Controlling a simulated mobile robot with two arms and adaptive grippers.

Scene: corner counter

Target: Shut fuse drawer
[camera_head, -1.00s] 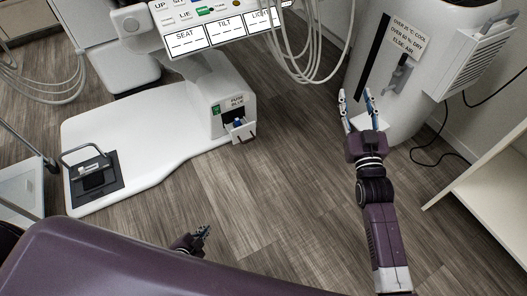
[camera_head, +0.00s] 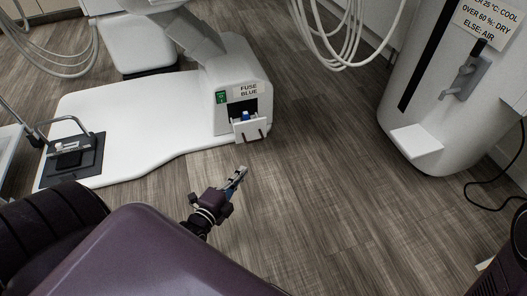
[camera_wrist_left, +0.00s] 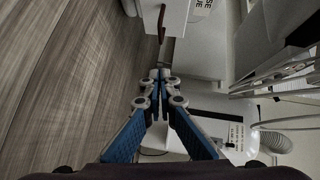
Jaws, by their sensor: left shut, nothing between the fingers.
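The fuse drawer (camera_head: 251,129) sticks out open from the white housing (camera_head: 236,80) labelled "FUSE BLUE". A blue fuse (camera_head: 245,115) shows in it, and a dark handle is on its front. My left gripper (camera_head: 240,173) is shut and empty, below and a little left of the drawer front, apart from it. In the left wrist view my fingertips (camera_wrist_left: 159,74) are together; the white drawer (camera_wrist_left: 167,14) with its dark handle (camera_wrist_left: 161,24) is at the top, beyond the tips. My right gripper is out of view.
The white base plate (camera_head: 140,125) spreads left of the housing, with a dark pedal pad (camera_head: 75,160) on it. A white rounded unit with a lever (camera_head: 463,78) and a small shelf (camera_head: 416,141) stands at right. Hoses hang above. The wooden floor (camera_head: 320,190) between is clear.

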